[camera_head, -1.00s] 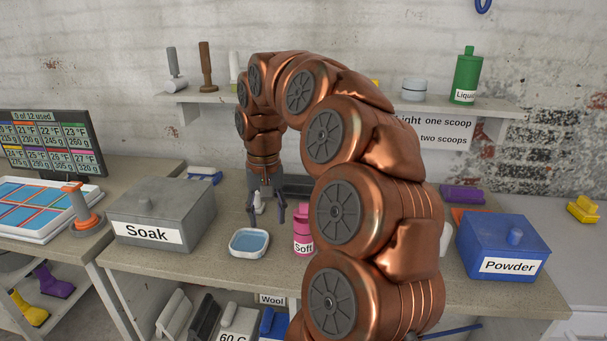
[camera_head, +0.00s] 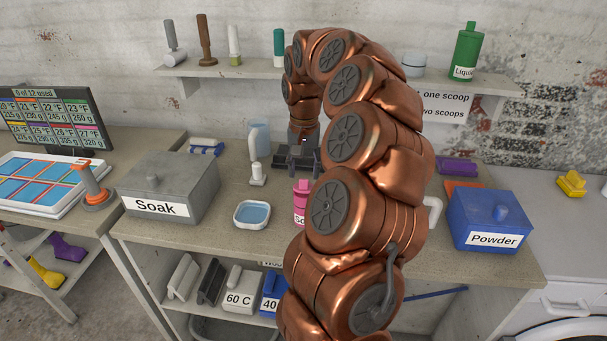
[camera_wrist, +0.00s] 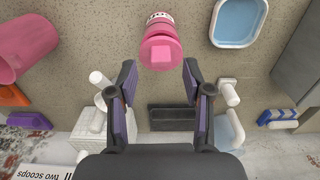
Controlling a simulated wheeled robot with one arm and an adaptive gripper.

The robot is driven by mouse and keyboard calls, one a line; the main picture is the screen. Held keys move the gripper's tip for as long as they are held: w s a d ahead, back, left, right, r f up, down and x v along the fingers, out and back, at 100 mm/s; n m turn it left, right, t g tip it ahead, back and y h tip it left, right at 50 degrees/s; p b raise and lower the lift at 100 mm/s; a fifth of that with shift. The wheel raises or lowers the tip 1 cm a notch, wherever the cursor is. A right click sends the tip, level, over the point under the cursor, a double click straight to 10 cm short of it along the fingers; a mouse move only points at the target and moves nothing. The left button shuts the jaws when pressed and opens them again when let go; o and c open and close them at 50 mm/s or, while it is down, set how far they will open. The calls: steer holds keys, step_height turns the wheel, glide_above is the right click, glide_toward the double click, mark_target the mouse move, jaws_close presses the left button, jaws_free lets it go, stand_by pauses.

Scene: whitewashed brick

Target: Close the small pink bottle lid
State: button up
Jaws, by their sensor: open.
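The small pink bottle (camera_head: 301,215) stands upright on the bench, partly hidden by my arm in the head view. Its label is partly covered. Its pink lid (camera_head: 302,186) is at the top. In the wrist view the bottle (camera_wrist: 155,18) is at top centre, seen from above, with the blocky lid (camera_wrist: 160,52) facing the camera. I cannot tell whether the lid is fully seated. My gripper (camera_wrist: 159,72) is open and empty, its two fingers spread just short of the lid in the wrist view. In the head view it is behind the bottle.
A dish of blue liquid (camera_head: 252,214) and a white dispenser (camera_head: 257,175) stand left of the bottle. The grey Soak box (camera_head: 170,187) is farther left, the blue Powder box (camera_head: 497,220) to the right. A pink cup (camera_wrist: 24,45) shows in the wrist view.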

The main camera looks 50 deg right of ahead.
mark_target(304, 183)
steer(key=shift+f+p, duration=0.3)
steer(key=shift+f, duration=1.05)
jaws_close()
